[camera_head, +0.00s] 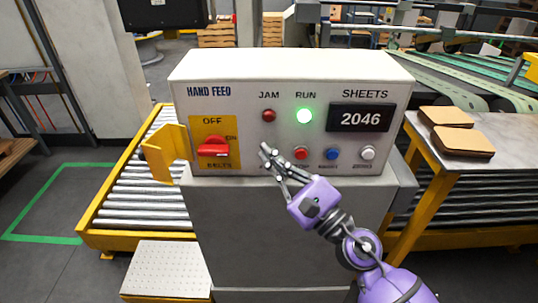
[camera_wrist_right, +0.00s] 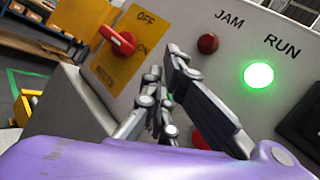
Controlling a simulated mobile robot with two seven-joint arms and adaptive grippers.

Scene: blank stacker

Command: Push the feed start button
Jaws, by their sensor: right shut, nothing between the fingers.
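The hand feed control box (camera_head: 290,75) faces me. Its lower row shows a red button (camera_head: 301,153), a blue button (camera_head: 332,153) and a white button (camera_head: 367,153); their labels are too small to read surely. My right gripper (camera_head: 265,149) is shut and empty, close in front of the panel, left of the red button. It covers the panel there, so a feed start button is not clearly seen. In the right wrist view, the closed fingers (camera_wrist_right: 165,62) point at the panel, with a small green patch between them. Contact cannot be told. My left gripper is out of view.
A red rotary switch (camera_head: 213,147) sits on a yellow plate left of my fingers, beside a yellow bracket (camera_head: 160,155). The green RUN lamp (camera_head: 304,116) is lit; the red JAM lamp (camera_head: 268,115) looks dark. The counter (camera_head: 361,118) reads 2046. Brown stacks (camera_head: 462,142) lie on the right-hand table.

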